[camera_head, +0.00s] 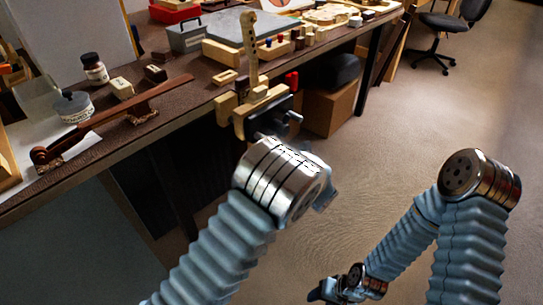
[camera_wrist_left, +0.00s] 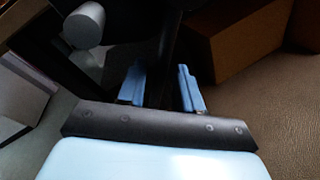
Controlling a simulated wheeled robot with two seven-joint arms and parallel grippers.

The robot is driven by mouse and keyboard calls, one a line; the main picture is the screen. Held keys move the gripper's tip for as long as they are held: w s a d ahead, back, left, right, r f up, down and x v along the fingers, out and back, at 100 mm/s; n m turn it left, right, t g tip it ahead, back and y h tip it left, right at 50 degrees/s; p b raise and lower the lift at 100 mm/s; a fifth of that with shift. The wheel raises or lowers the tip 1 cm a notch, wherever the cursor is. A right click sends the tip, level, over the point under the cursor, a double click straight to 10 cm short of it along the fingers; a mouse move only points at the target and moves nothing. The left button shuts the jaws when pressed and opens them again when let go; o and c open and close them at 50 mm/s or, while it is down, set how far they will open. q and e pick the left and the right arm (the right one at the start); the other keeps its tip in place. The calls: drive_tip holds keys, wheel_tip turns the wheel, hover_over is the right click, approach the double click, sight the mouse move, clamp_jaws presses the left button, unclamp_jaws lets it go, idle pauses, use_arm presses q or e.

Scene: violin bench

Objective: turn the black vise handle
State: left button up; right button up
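The vise with wooden jaws (camera_head: 258,108) is clamped at the bench edge in the head view, with a pale wooden scroll neck (camera_head: 250,45) standing upright in it. Its black handle (camera_head: 291,117) shows on the right side, just above my left wrist. My left gripper (camera_wrist_left: 162,78) is open in the left wrist view, two blue fingers apart. A dark upright bar (camera_wrist_left: 172,40) shows beyond and between the fingers; I cannot tell whether it is the handle or whether they touch it. My right gripper (camera_head: 324,292) hangs low at the bottom, small and dark, its opening unclear.
The bench (camera_head: 190,95) holds a violin neck piece (camera_head: 110,120), jars, blocks and a grey toolbox (camera_head: 187,35). A cardboard box (camera_head: 330,108) with a black object on it stands beneath the bench. The floor (camera_head: 420,110) at right is open; an office chair (camera_head: 450,25) stands far back.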

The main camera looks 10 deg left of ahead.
use_arm(q)
drive_tip(key=v, duration=1.3)
drive_tip(key=shift+s+d+b, duration=0.2)
drive_tip(key=shift+s+b, duration=0.15)
drive_tip(key=shift+b, duration=0.1)
